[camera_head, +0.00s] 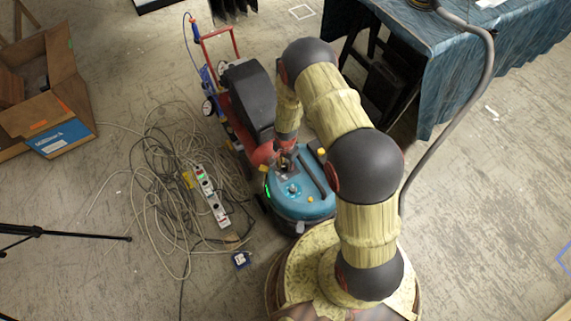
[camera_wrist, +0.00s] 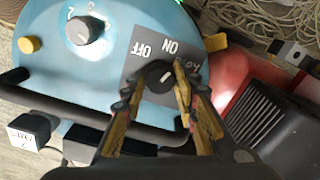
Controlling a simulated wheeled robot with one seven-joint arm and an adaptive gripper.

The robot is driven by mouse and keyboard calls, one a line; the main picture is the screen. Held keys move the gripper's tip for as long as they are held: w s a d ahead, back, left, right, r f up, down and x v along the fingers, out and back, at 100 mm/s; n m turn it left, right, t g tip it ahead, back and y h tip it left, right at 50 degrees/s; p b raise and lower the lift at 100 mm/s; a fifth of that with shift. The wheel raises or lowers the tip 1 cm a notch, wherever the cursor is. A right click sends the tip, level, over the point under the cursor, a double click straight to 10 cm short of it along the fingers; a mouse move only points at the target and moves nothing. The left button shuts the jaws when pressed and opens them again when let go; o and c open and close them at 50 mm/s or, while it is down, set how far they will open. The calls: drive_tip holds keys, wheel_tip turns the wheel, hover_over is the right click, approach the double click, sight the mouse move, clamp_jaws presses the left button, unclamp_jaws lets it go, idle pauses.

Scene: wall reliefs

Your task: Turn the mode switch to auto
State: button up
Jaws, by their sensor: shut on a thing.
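The mode switch (camera_wrist: 164,76) is a small black knob with a white mark, on a grey plate (camera_wrist: 136,68) on a blue machine (camera_head: 303,207). The plate reads OFF and ON upside down, and a third label at the right is partly covered by a finger. The white mark slants to the upper right; which label it meets is hard to tell. My gripper (camera_wrist: 158,82) has one finger on each side of the knob and is shut on it. In the head view, my gripper (camera_head: 285,160) is over the machine's far end, and the switch is too small to make out.
Another knob (camera_wrist: 84,30) and a yellow button (camera_wrist: 29,45) are on the blue top. A black handle bar (camera_wrist: 80,109) crosses near the fingers. A red and black machine (camera_head: 247,100) stands behind. Tangled cables and a power strip (camera_head: 209,194) lie left.

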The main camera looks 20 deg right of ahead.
sight(286, 166)
drive_tip(key=m, duration=0.3)
drive_tip(key=shift+m, duration=0.4)
drive_tip(key=shift+s+m+p, duration=0.1)
drive_tip(key=shift+m+p, duration=0.35)
drive_tip(key=shift+m, duration=1.35)
drive_tip(key=o, duration=1.2)
drive_tip(key=shift+c, duration=0.2)
wheel_tip(286, 166, up, 12)
